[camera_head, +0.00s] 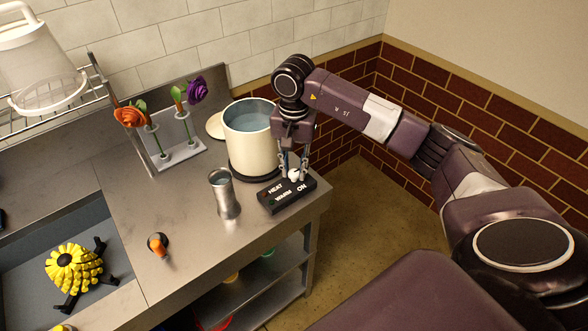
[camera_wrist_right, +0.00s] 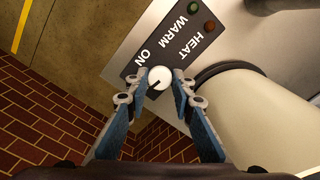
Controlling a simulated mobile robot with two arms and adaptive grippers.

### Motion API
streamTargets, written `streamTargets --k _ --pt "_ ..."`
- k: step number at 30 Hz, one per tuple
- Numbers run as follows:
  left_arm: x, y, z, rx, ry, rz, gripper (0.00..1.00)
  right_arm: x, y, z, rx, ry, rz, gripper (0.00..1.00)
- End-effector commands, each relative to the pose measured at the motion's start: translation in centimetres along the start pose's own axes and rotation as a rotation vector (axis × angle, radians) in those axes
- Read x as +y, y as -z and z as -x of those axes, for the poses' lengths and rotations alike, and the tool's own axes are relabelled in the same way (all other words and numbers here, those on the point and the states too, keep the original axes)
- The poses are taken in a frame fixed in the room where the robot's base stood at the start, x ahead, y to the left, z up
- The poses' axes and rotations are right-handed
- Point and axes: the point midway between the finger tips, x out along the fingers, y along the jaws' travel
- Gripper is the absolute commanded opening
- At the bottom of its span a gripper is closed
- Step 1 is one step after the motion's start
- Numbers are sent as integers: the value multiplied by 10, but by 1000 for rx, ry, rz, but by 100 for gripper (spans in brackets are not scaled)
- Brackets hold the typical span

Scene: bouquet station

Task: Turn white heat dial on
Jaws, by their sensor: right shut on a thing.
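The white heat dial (camera_head: 294,174) sits on a black control box (camera_head: 283,198) marked HEAT, WARM and ON, at the right front of the steel counter. My right gripper (camera_head: 292,176) reaches down over the box, its fingers on either side of the dial. In the right wrist view the dial (camera_wrist_right: 160,77) sits between the two blue fingertips (camera_wrist_right: 159,88), which are shut on it. A dark pointer line on the dial slants toward the lower left, and ON is printed just above it. A green and a red light (camera_wrist_right: 208,26) show at the box's far end. My left gripper is out of view.
A cream pot of water (camera_head: 250,140) stands close behind the box. A metal cup (camera_head: 223,194) stands left of it. A flower rack (camera_head: 178,145), an orange-and-black object (camera_head: 158,244) and a yellow flower-like thing (camera_head: 72,268) in the sink area lie farther left.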

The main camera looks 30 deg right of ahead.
Motion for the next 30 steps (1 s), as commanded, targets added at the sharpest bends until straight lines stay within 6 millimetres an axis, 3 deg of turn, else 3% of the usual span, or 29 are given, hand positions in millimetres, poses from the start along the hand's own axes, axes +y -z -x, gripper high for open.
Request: streamTargets --k 12,30 --pt "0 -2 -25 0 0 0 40 -1 0 -1 1 3 -370 0" --pt "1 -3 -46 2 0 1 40 -1 0 0 -1 5 -940 0"
